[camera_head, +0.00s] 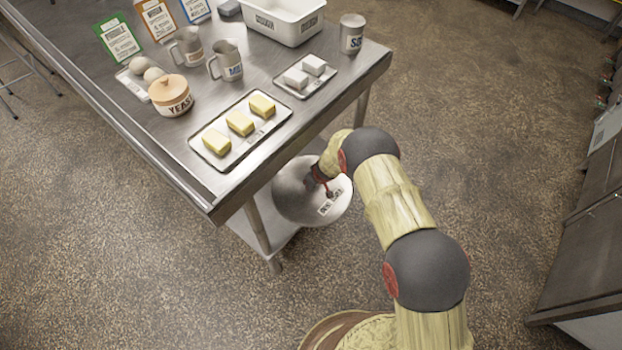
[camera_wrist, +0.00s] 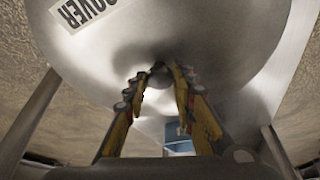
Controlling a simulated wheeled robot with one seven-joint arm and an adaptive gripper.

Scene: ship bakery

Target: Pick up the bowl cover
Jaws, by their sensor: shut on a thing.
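The bowl cover (camera_head: 296,196) is a round, domed, shiny metal lid with a white label. It is beside the table's near right corner, lower than the tabletop. My gripper (camera_head: 325,187) is at the cover's middle. In the wrist view the cover (camera_wrist: 215,45) fills the upper part, with the word "COVER" on its label. There the fingers of my gripper (camera_wrist: 161,78) are closed on a small dark knob at its centre. I cannot tell whether the cover touches the lower shelf or the table leg.
The metal table (camera_head: 180,165) carries a tray of butter (camera_head: 210,165), a yeast jar (camera_head: 170,110), two metal jugs, a small tray of white blocks (camera_head: 288,88), a can (camera_head: 352,45) and a white bin (camera_head: 290,38). A lower shelf (camera_head: 250,225) is under it. The floor to the right is clear up to a cabinet (camera_head: 590,240).

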